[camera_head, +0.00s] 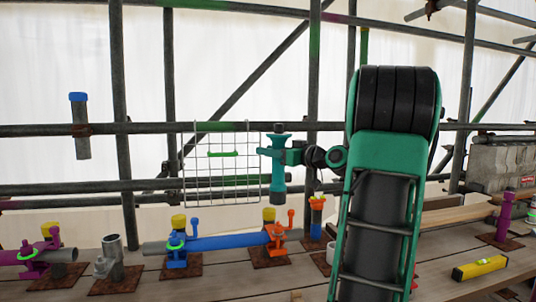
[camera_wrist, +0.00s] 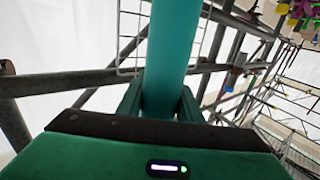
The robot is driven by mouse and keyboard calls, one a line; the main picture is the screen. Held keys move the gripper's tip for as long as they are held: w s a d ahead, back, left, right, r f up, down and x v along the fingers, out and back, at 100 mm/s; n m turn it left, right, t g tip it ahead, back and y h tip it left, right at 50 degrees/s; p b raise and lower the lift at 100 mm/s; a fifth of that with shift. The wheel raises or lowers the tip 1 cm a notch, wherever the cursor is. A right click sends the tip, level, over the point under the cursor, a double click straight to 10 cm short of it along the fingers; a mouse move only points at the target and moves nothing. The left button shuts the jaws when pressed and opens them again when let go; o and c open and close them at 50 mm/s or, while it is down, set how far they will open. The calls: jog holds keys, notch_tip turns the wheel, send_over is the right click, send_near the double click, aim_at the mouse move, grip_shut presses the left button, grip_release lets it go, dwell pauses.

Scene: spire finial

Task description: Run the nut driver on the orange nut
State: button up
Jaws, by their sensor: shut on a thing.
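The nut driver, a teal upright tool (camera_head: 278,180), hangs in my gripper (camera_head: 287,157) above the bench. In the wrist view its teal shaft (camera_wrist: 172,50) stands between my two fingers (camera_wrist: 160,104), which are shut on it. An orange clamp fitting (camera_head: 275,236) with a raised orange arm sits at the right end of the blue tube, lower and almost below the driver. An orange piece (camera_head: 317,203) also tops a short post just right of it. I cannot tell which orange part is the nut. The driver is apart from both.
A blue clamp (camera_head: 177,252) and purple clamp (camera_head: 42,257) stand to the left. A wire grid (camera_head: 222,165) hangs behind the driver. Scaffold tubes cross the back. A yellow level (camera_head: 480,268) lies on the planks at right. My arm hides part of the bench.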

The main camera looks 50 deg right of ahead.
notch_tip(320, 180, down, 11)
jog(key=shift+f, duration=0.2)
dwell(1.5)
jog(key=shift+s+d+f, duration=0.1)
jog(key=shift+s+f, duration=0.05)
jog(key=shift+f, duration=0.25)
dwell(2.8)
